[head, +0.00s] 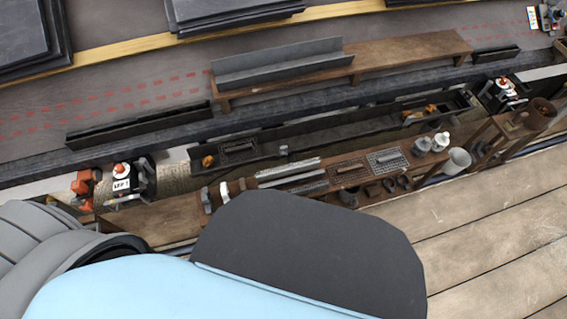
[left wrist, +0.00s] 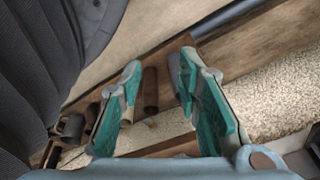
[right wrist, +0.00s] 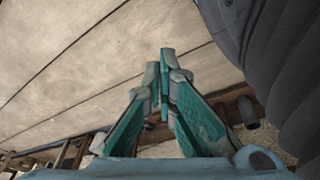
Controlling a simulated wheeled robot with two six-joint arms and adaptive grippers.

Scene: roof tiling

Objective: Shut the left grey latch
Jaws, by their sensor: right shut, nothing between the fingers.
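In the head view a white label (head: 121,184) reading "LEFT" sits at the left end of the gutter, with orange parts (head: 84,182) beside it. A dark and grey fitting (head: 145,178) stands just right of the label; it is too small to tell whether it is the grey latch or how it is set. My left gripper (left wrist: 162,74) is open and empty in the left wrist view, above the brown bench and a speckled strip. My right gripper (right wrist: 165,56) is shut and empty over pale planks. Neither gripper shows in the head view.
A brown bench (head: 228,208) carries grey strips, trays and cups. A similar fitting (head: 502,92) is at the gutter's right end. A brown cylinder (left wrist: 151,92) lies behind the left fingers. My own arm parts cover the head view's lower left. Plank floor (head: 490,240) is clear.

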